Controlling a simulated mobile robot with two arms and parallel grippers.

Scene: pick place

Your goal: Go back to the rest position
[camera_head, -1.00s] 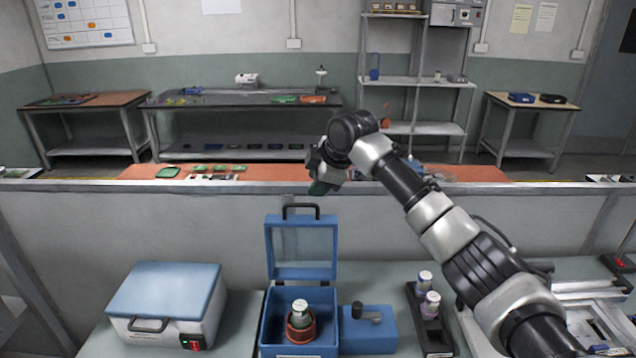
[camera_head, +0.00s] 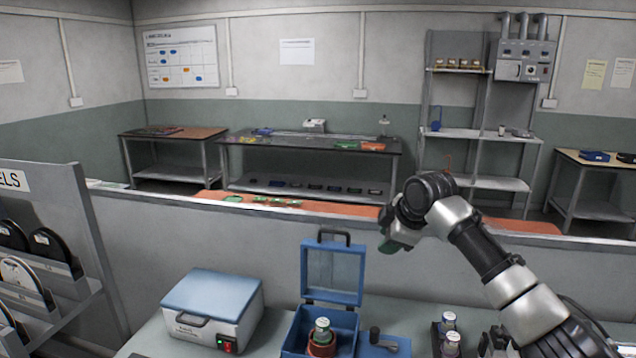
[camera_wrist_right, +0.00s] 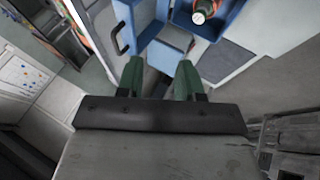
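My right gripper (camera_head: 397,243) is raised above the bench in the head view, to the right of and above the open blue box's lid (camera_head: 332,272). In the right wrist view its two green fingers (camera_wrist_right: 160,77) stand apart with nothing between them. The blue box (camera_head: 297,336) stands open on the bench and holds a white-and-green capped vial (camera_head: 322,325) in a red-brown holder (camera_head: 321,345). The vial also shows in the right wrist view (camera_wrist_right: 204,8). My left gripper is in neither view.
A white case with a blue lid (camera_head: 212,300) stands left of the blue box. A dark rack with vials (camera_head: 449,329) stands to the right. A low wall (camera_head: 200,239) runs behind the bench. A shelf of reels (camera_head: 40,250) stands at far left.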

